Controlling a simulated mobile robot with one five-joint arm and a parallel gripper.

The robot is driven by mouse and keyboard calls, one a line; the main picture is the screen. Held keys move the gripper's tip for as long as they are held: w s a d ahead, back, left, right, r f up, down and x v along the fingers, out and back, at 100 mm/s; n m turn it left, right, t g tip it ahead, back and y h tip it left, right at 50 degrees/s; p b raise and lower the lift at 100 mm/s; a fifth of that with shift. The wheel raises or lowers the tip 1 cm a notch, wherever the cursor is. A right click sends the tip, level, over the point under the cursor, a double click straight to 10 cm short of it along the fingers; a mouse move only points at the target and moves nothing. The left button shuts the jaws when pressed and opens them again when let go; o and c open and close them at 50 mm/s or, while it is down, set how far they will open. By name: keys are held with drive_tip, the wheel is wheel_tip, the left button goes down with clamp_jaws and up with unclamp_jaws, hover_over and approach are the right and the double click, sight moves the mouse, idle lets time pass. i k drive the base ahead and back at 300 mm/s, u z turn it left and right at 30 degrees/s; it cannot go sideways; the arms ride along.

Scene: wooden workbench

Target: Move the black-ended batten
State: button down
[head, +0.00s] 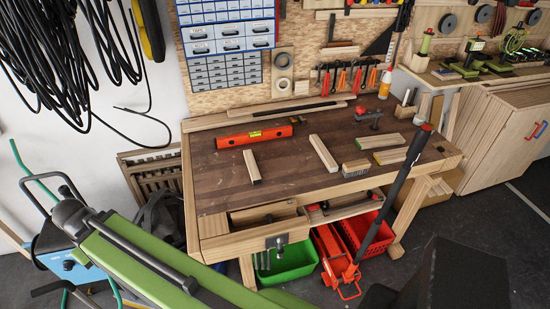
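Several short pale wooden battens lie apart on the dark top of the workbench (215,175). The left batten (251,164) has a near end that looks dark, but it is too small to be sure it is black. A longer batten (323,153) lies right of it, slanting, with no clear end colour. My gripper's fingers are not seen in this view.
A red spirit level (254,135) lies behind the left batten. A red floor jack's black handle (395,190) rises across the bench's right front.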

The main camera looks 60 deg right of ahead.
sight(254, 174)
drive_tip(key=i, duration=0.25)
drive_tip(key=z, duration=0.25)
drive_tip(key=k, duration=0.85)
drive_tip(key=z, duration=0.15)
drive_tip(key=i, duration=1.45)
drive_tip(key=u, duration=0.05)
